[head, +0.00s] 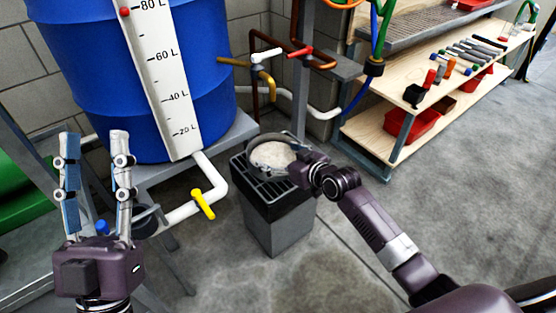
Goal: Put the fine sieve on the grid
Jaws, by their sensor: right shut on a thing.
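The fine sieve (271,155) is a round metal ring with a pale mesh, in the middle of the head view. My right gripper (296,158) is shut on its right rim. The sieve is over the black slatted grid (262,186) on top of a grey bin (276,229). I cannot tell whether it rests on the slats or hangs just above them. My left gripper (94,150) is raised at the left, its two fingers apart and empty.
A blue barrel (150,75) with a litre scale stands behind on a grey stand. A white pipe with a yellow valve handle (203,204) sticks out left of the bin. A wooden shelf (400,110) with tools and red bins is at the right. Concrete floor is clear right of the bin.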

